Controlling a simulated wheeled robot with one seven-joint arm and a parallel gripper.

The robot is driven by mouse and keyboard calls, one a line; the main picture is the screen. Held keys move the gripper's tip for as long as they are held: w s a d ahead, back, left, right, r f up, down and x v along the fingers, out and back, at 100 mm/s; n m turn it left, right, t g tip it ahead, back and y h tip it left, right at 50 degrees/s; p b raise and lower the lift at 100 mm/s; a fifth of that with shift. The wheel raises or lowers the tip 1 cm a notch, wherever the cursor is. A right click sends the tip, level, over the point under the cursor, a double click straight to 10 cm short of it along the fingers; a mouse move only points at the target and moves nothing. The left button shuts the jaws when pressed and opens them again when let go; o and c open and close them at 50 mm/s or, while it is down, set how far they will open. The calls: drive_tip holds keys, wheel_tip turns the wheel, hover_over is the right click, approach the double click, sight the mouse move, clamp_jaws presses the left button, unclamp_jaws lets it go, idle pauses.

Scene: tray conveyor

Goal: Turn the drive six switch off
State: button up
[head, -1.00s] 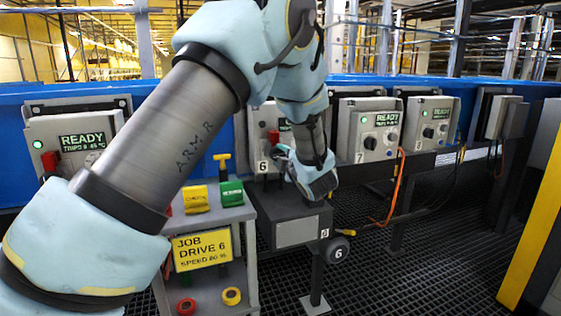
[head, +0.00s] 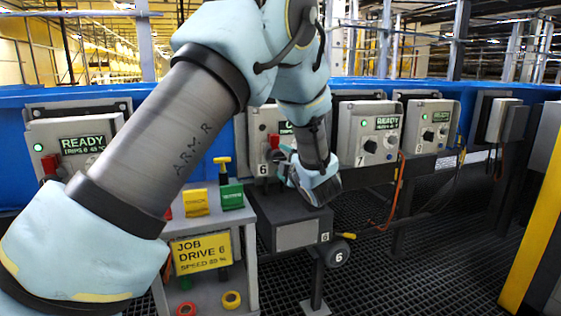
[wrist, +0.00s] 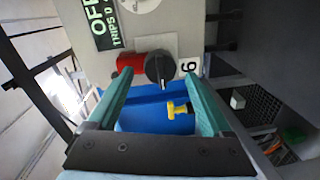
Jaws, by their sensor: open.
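The drive six box (head: 258,135) stands behind my forearm in the head view, its label 6 showing and its screen mostly hidden. In the wrist view its screen (wrist: 103,22) reads OFF and TRIPS 0. Its black rotary switch (wrist: 158,67) sits beside the label 6 (wrist: 188,66), with a red part (wrist: 130,62) on the other side. My gripper (wrist: 157,80) is open, its two teal fingers spread to either side of the switch. I cannot tell whether a finger touches it. In the head view my gripper (head: 287,168) is close in front of the box.
Drive seven box (head: 368,135) and another READY box (head: 430,127) stand to the right; a READY box (head: 75,140) stands left. A stand with a yellow JOB DRIVE 6 sign (head: 202,252) and a dark ledge (head: 290,212) lie below. Open grating floor is at right.

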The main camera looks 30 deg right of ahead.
drive_tip(key=s+a, duration=0.1)
drive_tip(key=s, duration=0.8)
drive_tip(key=shift+s+r+b, duration=0.25)
drive_tip(key=shift+r+b, duration=0.05)
drive_tip(key=shift+a, duration=0.1)
